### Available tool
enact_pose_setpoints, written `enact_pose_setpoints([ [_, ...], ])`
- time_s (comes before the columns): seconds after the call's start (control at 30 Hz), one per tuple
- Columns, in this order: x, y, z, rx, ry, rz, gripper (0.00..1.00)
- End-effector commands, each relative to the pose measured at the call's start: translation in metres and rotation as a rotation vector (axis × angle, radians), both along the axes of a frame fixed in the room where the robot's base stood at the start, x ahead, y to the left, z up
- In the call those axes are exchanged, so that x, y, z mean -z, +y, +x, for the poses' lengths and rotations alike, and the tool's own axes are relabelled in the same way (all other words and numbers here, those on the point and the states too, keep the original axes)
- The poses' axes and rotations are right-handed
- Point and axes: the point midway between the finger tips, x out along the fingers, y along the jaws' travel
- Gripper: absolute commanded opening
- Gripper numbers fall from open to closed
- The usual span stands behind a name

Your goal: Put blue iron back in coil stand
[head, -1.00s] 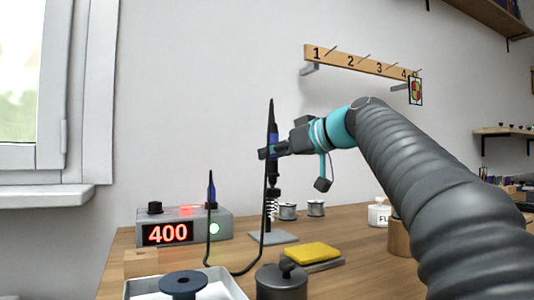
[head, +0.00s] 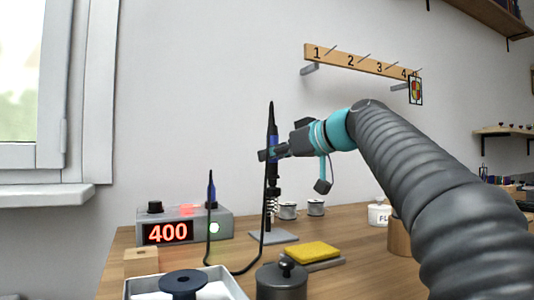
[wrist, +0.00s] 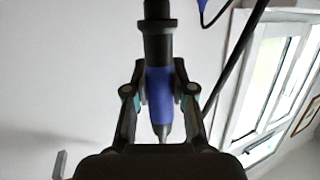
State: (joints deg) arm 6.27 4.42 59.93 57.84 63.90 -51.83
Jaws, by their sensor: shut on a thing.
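The blue iron (head: 272,143) is held upright by my gripper (head: 272,153), which is shut around its blue grip. In the wrist view the iron (wrist: 160,95) sits between the two fingers of my gripper (wrist: 160,88). The coil stand (head: 272,236) has a grey base plate and a spring coil on the table. The iron's lower end is right above the coil in the head view. I cannot tell whether it has entered the coil.
A station (head: 167,232) showing 400 stands left of the stand, with a cable looping from it. A yellow sponge (head: 313,252), a dark lidded pot (head: 282,281) and a white tray (head: 238,284) are in front. Metal spools (head: 316,207) stand behind.

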Motion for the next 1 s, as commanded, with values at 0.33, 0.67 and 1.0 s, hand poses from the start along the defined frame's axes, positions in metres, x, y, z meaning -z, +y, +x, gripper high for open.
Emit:
enact_pose_setpoints([
  [0.33, 0.008, 0.000, 0.000, 0.000, -0.001, 0.001, 0.00],
  [0.67, 0.015, 0.000, 0.000, 0.001, 0.000, 0.000, 0.00],
  [1.0, 0.021, 0.000, 0.000, 0.001, 0.000, 0.000, 0.00],
])
